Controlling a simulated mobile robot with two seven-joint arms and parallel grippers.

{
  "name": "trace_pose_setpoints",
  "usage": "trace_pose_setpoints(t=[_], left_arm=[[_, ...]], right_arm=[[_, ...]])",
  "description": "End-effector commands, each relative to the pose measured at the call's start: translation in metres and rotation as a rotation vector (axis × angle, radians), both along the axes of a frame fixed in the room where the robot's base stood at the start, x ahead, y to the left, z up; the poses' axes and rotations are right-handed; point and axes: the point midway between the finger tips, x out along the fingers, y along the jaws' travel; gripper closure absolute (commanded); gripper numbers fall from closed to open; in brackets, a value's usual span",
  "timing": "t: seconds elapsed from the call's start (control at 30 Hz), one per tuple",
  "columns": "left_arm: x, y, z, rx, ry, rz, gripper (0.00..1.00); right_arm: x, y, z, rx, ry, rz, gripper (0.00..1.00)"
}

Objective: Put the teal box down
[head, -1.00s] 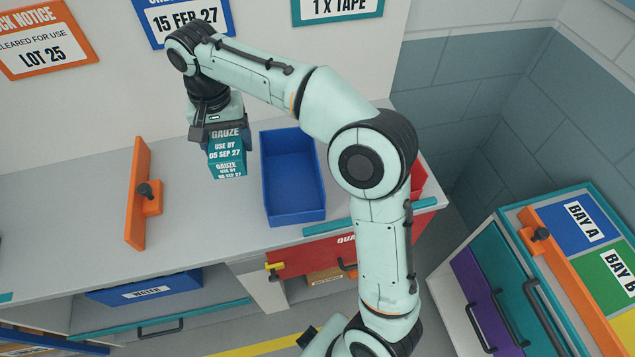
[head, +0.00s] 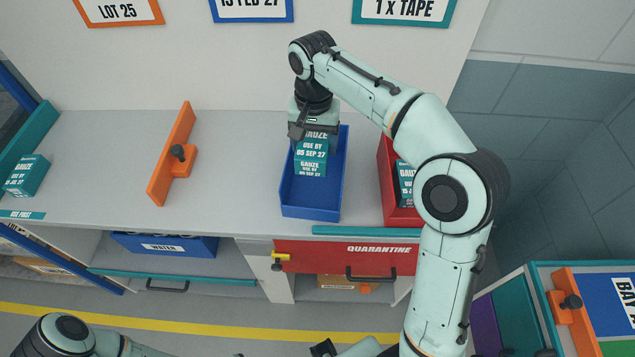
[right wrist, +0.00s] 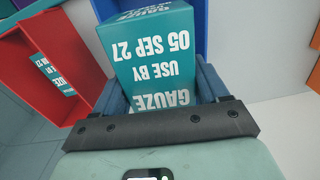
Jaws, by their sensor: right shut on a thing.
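The teal box (head: 311,158), labelled GAUZE, USE BY 05 SEP 27, is in my right gripper (head: 313,134). In the head view it overlaps the blue bin (head: 309,212) on the counter; I cannot tell how high its underside is above the bin floor. The right wrist view shows the box (right wrist: 160,60) between the two fingers of my right gripper (right wrist: 160,95), its label upside down.
A red bin (head: 387,190) with another teal box (head: 405,184) stands right of the blue bin. An orange bracket (head: 172,155) stands on the counter (head: 230,175) to the left, with bare counter between. Another GAUZE box (head: 27,175) sits at the far left.

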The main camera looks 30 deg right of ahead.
Motion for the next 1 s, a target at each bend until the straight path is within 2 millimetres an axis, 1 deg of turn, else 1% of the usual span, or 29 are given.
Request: trace_pose_setpoints(t=[0.03,0.1,0.2,0.3,0.4,0.6,0.83,1.0], left_arm=[[-0.006,0.0,-0.009,0.0,0.007,0.0,0.57],[-0.009,0.0,-0.014,0.0,0.01,0.0,0.57],[-0.012,0.0,-0.019,0.0,0.013,0.0,0.57],[-0.014,0.0,-0.023,0.0,0.016,0.0,0.57],[-0.015,0.0,-0.024,0.0,0.017,0.0,0.57],[-0.016,0.0,-0.026,-0.001,0.017,-0.001,0.57],[-0.018,0.0,-0.031,-0.001,0.021,-0.001,0.57],[-0.018,0.0,-0.031,0.0,0.02,0.0,0.57]], right_arm=[[-0.002,0.0,-0.02,0.0,0.006,0.0,0.62],[-0.002,-0.001,-0.038,0.0,0.005,0.0,0.62],[-0.002,0.0,-0.063,0.0,0.005,-0.001,0.62],[-0.001,0.0,-0.083,0.0,0.003,0.0,0.62],[-0.001,0.0,-0.095,-0.001,0.001,-0.001,0.62],[0.0,0.0,-0.107,-0.001,-0.001,0.0,0.62],[-0.001,0.0,-0.141,0.0,0.001,-0.001,0.62],[0.0,0.0,-0.142,0.0,-0.004,-0.001,0.62]])
